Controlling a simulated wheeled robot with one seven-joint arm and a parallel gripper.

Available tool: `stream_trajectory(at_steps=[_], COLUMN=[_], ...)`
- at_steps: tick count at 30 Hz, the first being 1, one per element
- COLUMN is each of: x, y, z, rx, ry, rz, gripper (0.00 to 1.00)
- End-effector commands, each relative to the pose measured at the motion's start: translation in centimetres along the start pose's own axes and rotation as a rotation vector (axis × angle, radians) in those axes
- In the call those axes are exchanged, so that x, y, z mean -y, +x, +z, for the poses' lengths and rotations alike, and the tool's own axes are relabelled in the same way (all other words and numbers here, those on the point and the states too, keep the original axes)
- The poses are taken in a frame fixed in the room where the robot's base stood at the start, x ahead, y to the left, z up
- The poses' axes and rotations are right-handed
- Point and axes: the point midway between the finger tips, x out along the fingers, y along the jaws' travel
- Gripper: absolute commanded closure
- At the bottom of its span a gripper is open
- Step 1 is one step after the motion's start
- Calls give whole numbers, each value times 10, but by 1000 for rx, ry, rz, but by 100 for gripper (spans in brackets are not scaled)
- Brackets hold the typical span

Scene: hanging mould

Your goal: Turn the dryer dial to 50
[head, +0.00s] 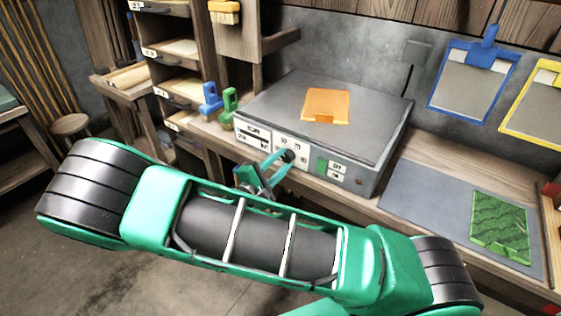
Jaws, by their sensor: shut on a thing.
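The dryer (368,140) is a grey box with a flat top on the wooden bench, its front panel facing me. The dial (288,156) is a small dark knob at the middle of that panel, with small number labels around it. My gripper (280,160) is at the front panel, its teal fingers shut on the dial. The fingers cover part of the dial, and I cannot read which number it points to. A green switch (321,165) with two small labels sits right of the dial.
An orange sheet (326,105) lies on the dryer's top. Blue (211,100) and green (229,103) handled tools stand left of the dryer. A green patterned sheet (501,228) lies on a grey mat (425,205) at right. Blue (470,85) and yellow-framed (540,110) moulds hang on the wall.

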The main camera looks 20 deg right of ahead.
Motion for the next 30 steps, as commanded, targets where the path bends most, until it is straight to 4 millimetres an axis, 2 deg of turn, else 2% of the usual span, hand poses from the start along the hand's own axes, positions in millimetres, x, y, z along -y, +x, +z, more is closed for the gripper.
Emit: stream_trajectory(at_steps=[16, 17, 18, 26, 30], x=[1, 1, 1, 0, 0], y=[-2, -2, -2, -1, -8], z=[-3, -3, -2, -1, -1], rx=[-8, -8, -7, -2, -4], ry=[-23, -23, -23, -22, -22], rz=[-2, -2, -2, -1, 0], gripper=[91, 62, 52, 51, 51])
